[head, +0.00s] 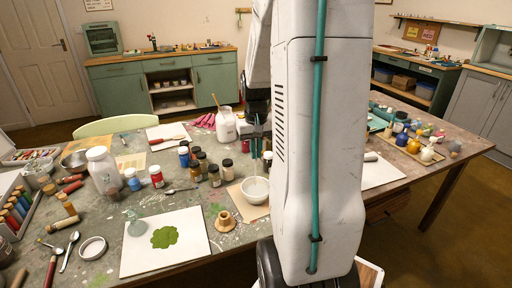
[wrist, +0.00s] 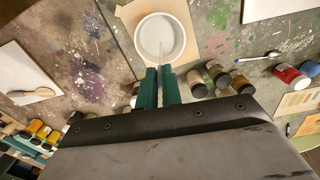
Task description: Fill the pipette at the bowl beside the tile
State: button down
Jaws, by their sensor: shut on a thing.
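A white bowl (head: 256,196) stands on a tan sheet (head: 238,205), partly hidden by my arm. In the wrist view the bowl (wrist: 160,50) lies just beyond my fingertips. My gripper (head: 260,148) points down above the bowl, apart from it. In the wrist view my gripper (wrist: 159,72) has its teal fingers close together around a thin, pale pipette (wrist: 169,57), whose end shows against the bowl. I cannot tell whether the tip touches anything inside, or whether the pipette holds liquid. No object is clearly recognisable as the tile.
Several small paint jars (head: 214,176) stand close left of the bowl. A wooden spool-like piece (head: 226,222) is in front of it. A large white jar (head: 226,126) stands behind.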

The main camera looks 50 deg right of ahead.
aim_at(256, 160)
jog(key=shift+f, duration=2.15)
jog(key=c, duration=2)
grip_release()
jog(key=shift+r, duration=4.9)
